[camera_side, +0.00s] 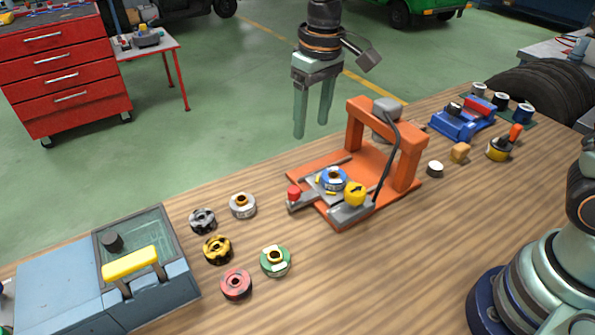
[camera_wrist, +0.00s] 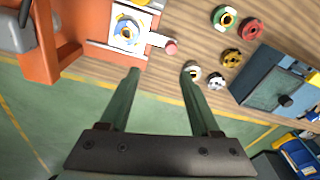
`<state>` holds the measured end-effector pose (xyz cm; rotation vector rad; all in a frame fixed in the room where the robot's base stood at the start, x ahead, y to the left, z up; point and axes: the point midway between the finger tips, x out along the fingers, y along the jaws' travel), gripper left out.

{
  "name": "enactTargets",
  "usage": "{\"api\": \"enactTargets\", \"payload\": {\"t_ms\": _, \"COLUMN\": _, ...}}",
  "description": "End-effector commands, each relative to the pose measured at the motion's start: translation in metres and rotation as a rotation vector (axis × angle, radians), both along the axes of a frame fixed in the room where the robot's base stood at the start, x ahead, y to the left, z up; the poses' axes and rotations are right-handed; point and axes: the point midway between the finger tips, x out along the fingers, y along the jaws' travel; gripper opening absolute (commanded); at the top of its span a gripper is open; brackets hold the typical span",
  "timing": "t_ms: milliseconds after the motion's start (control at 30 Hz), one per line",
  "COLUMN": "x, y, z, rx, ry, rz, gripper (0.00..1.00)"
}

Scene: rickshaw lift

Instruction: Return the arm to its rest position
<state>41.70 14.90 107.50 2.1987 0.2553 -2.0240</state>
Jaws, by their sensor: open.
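My gripper (camera_side: 313,118) hangs with its two pale green fingers pointing down, above and behind the table's far edge in the side view. In the wrist view my gripper (camera_wrist: 160,80) has its fingers apart with nothing between them. The orange press frame (camera_side: 407,165) stands on the table to the right of the fingers. A blue ring-shaped part (camera_side: 333,179) sits on its grey plate, and also shows in the wrist view (camera_wrist: 127,32). A yellow knob (camera_side: 355,193) and a red knob (camera_side: 294,193) are beside it.
Several ring parts, including a green one (camera_side: 276,260) and a red one (camera_side: 236,284), lie left of the press. A blue-grey box (camera_side: 60,290) with a yellow handle is at front left. A blue tool (camera_side: 462,122) and a tyre (camera_side: 545,95) are at right.

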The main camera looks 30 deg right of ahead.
Motion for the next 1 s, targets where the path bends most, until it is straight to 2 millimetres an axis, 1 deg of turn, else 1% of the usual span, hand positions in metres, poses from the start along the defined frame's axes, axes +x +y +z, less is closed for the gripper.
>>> {"api": "enactTargets", "payload": {"t_ms": 33, "x": -0.006, "y": -0.014, "z": 0.013, "rx": 0.009, "ry": -0.03, "rz": -0.018, "gripper": 0.64}}
{"api": "enactTargets", "payload": {"t_ms": 200, "x": -0.032, "y": -0.055, "z": 0.039, "rx": 0.031, "ry": -0.119, "rz": -0.068, "gripper": 0.64}}
{"api": "enactTargets", "payload": {"t_ms": 333, "x": -0.056, "y": -0.083, "z": 0.051, "rx": 0.04, "ry": -0.188, "rz": -0.107, "gripper": 0.64}}
{"api": "enactTargets", "payload": {"t_ms": 500, "x": -0.088, "y": -0.114, "z": 0.057, "rx": 0.044, "ry": -0.28, "rz": -0.156, "gripper": 0.64}}
{"api": "enactTargets", "payload": {"t_ms": 600, "x": -0.105, "y": -0.129, "z": 0.056, "rx": 0.043, "ry": -0.328, "rz": -0.181, "gripper": 0.64}}
{"api": "enactTargets", "payload": {"t_ms": 733, "x": -0.121, "y": -0.142, "z": 0.051, "rx": 0.039, "ry": -0.375, "rz": -0.205, "gripper": 0.64}}
{"api": "enactTargets", "payload": {"t_ms": 833, "x": -0.128, "y": -0.147, "z": 0.048, "rx": 0.037, "ry": -0.397, "rz": -0.216, "gripper": 0.64}}
{"api": "enactTargets", "payload": {"t_ms": 1000, "x": -0.132, "y": -0.15, "z": 0.046, "rx": 0.035, "ry": -0.408, "rz": -0.222, "gripper": 0.64}}
